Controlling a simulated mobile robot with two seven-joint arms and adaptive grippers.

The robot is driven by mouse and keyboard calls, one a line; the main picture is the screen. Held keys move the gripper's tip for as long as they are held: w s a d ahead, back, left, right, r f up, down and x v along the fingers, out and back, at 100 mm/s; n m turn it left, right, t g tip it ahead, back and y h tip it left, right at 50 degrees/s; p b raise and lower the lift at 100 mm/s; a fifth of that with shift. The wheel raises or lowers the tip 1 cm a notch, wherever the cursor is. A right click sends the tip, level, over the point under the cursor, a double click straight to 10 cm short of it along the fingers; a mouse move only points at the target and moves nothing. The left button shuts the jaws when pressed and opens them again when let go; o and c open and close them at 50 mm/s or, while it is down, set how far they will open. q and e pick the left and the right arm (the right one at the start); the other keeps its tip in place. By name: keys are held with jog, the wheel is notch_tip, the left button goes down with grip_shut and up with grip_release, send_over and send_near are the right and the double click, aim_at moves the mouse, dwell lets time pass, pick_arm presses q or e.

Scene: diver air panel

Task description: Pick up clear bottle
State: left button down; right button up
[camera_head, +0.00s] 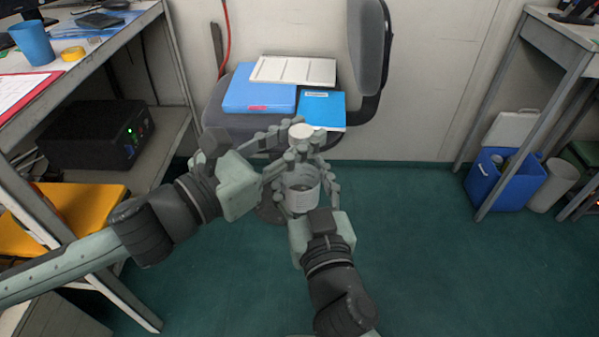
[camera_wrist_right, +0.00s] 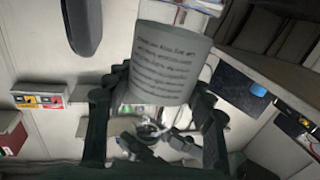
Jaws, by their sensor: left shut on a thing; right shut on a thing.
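The clear bottle (camera_head: 301,198) is upright in the middle of the head view, in front of the chair. It has a white cap (camera_head: 300,131) and a pale label with printed lines. My left gripper (camera_head: 291,145) comes from the left and is shut on the bottle's upper part, just below the cap. My right gripper (camera_head: 306,188) comes from below and is shut around the lower body. The fingers hide much of the bottle's middle. In the right wrist view the labelled bottle (camera_wrist_right: 165,62) sits between the right gripper's fingers (camera_wrist_right: 160,105).
Behind the bottle is an office chair (camera_head: 368,50) with a blue box (camera_head: 258,92), a white panel (camera_head: 292,70) and a blue folder (camera_head: 322,107) on its seat. A desk (camera_head: 110,45) stands left, and a blue bin (camera_head: 500,180) at right. The green floor is clear at right centre.

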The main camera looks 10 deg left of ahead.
pick_arm(q)
jog(key=c, duration=1.1)
grip_release()
